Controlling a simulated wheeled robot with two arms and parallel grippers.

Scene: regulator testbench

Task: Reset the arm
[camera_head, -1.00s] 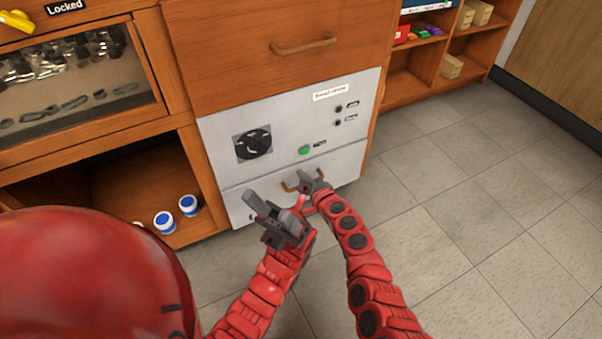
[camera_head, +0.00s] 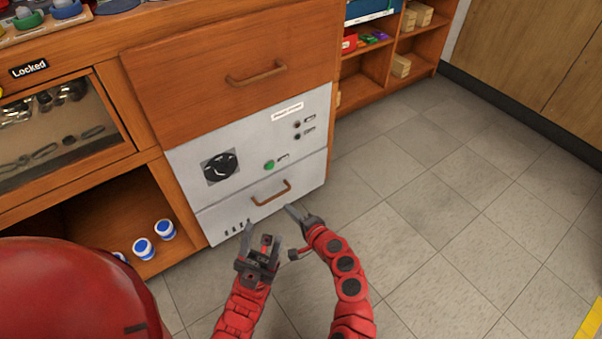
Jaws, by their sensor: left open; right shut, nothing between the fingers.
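My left gripper (camera_head: 262,240), on a red arm, is open and empty in front of the lower left part of the grey panel unit. My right gripper (camera_head: 291,211), on the other red arm, is shut with nothing in it. It is just below and right of the brown handle (camera_head: 271,195) on the lower grey drawer (camera_head: 225,218), apart from it in the picture. The drawer looks closed. Above it, the grey front panel (camera_head: 245,145) has a fan, a green button (camera_head: 269,165) and small labelled knobs.
A wooden drawer (camera_head: 220,90) sits above the panel. An open cubby at left holds blue-and-white jars (camera_head: 143,248). A glass-fronted compartment (camera_head: 60,125) is marked Locked. Shelves with wooden blocks (camera_head: 402,66) stand at the back. Tiled floor (camera_head: 430,200) at right is clear.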

